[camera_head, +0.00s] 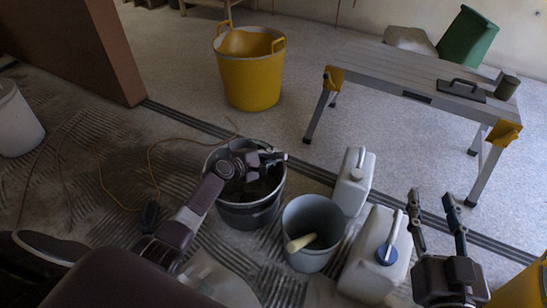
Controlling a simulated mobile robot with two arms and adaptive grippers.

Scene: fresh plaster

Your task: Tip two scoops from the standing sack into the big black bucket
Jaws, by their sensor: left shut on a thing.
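The big black bucket (249,214) stands on the ribbed floor near the middle, with dark, rough contents partly hidden by my arm. My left gripper (268,160) is over its mouth, at the far side of the rim. It is shut on a small dark thing, seemingly the scoop, which is mostly hidden by the gripper. My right gripper (435,208) is open and empty, to the right of the white canisters. A pale, sack-like shape (217,280) shows at the bottom, partly hidden by my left arm; I cannot tell if it is the standing sack.
A grey bucket (306,262) with a cream stick-like thing (300,242) stands beside the black one. Two white canisters (352,188) (368,270) stand to its right. Behind are a yellow tub (250,82) and a workbench (400,72) with a trowel (461,90). A cable (118,200) lies left.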

